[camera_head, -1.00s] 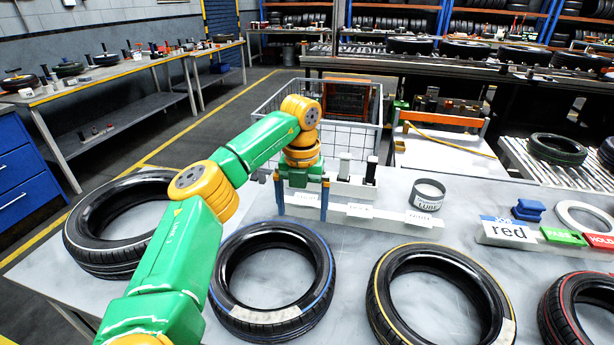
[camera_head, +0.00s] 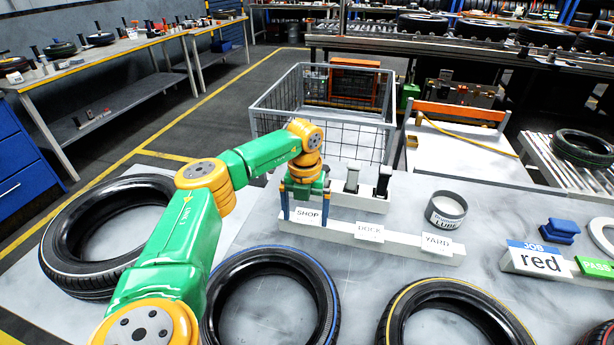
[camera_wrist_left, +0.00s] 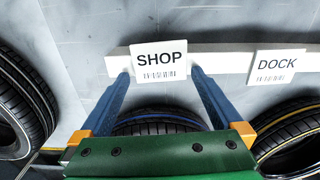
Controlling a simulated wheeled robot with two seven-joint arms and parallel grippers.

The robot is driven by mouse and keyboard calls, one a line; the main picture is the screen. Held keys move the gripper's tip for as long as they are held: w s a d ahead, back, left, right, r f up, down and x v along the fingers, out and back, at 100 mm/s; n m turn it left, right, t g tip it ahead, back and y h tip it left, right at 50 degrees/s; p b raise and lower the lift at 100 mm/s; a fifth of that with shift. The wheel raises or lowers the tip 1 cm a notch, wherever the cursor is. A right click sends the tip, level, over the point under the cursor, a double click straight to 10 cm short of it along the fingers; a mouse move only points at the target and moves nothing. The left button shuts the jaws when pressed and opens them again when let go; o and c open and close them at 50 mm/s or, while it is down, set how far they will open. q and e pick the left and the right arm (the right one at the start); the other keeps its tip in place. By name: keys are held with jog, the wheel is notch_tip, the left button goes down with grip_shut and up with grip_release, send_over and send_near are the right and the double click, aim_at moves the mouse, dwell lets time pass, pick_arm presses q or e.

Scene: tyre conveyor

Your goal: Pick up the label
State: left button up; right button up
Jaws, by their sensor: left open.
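Three white labels stand in a row on a long white holder (camera_head: 400,248): the SHOP label (camera_head: 308,216), the DOCK label (camera_head: 369,232) and the YARD label (camera_head: 437,244). My left gripper (camera_head: 306,212) is open at the SHOP label, with one blue finger to each side of it. In the left wrist view, the SHOP label (camera_wrist_left: 160,61) shows between the fingertips (camera_wrist_left: 160,75), with its barcode facing the camera. Whether the fingers touch the label cannot be told. The DOCK label (camera_wrist_left: 278,66) is to the right. My right gripper is not in view.
Tyres with blue (camera_head: 327,285) and yellow (camera_head: 395,302) stripes lie in front of the holder, and another tyre (camera_head: 55,245) lies at left. A LUBE tin (camera_head: 446,210), a JOB red sign (camera_head: 540,261) and a blue stamp (camera_head: 552,230) are at right. A wire cage (camera_head: 260,115) stands behind.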

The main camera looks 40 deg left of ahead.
pick_arm(q)
jog(key=shift+d, duration=0.1)
jog(key=c, duration=1.1)
jog(key=shift+r, duration=0.1)
